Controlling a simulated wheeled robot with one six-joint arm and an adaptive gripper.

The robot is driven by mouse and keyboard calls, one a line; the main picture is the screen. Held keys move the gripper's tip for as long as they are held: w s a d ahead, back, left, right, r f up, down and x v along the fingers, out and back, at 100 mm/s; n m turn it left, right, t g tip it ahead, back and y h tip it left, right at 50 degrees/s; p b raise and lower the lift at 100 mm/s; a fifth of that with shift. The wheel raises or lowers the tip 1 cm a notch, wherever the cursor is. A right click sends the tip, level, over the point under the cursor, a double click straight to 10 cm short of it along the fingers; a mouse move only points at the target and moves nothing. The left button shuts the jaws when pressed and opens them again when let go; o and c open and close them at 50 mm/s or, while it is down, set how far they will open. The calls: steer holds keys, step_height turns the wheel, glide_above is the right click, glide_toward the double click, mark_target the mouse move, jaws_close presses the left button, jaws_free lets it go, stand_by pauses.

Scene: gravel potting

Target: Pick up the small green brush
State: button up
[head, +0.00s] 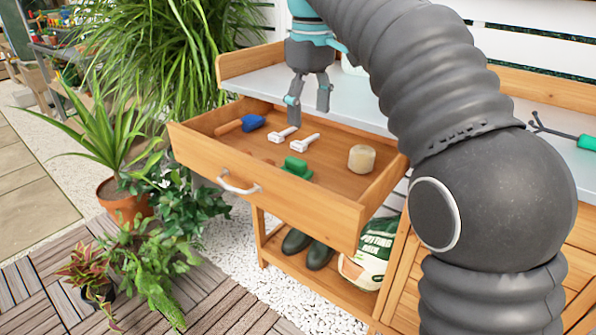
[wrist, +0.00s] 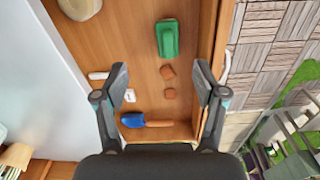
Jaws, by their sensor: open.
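The small green brush (head: 297,167) lies in the open wooden drawer, near its front wall, in the head view. In the wrist view the green brush (wrist: 168,38) is at the upper middle, beyond my fingertips. My gripper (head: 309,105) hangs over the back part of the drawer, fingers pointing down, open and empty. In the wrist view my gripper (wrist: 160,82) shows two spread fingers with bare drawer floor and small brown pieces between them. The brush is apart from the fingers.
The drawer (head: 245,182) also holds a blue-headed tool (head: 252,122), two white tools (head: 304,143) and a beige cylinder (head: 362,158). Two small terracotta pieces (wrist: 167,72) lie near the brush. Drawer walls surround it. The grey worktop (head: 262,82) is behind. Plants stand at left.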

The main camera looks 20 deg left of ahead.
mark_target(296, 159)
steer(key=shift+n, duration=0.5)
steer(key=f+b, duration=0.1)
steer(key=f, duration=0.3)
steer(key=a+f+b, duration=0.1)
steer(key=f, duration=0.4)
steer(key=a+f+b, duration=0.1)
steer(key=f, duration=0.4)
steer(key=shift+a, duration=0.25)
steer(key=shift+c, duration=0.3)
steer(key=c, duration=1.2)
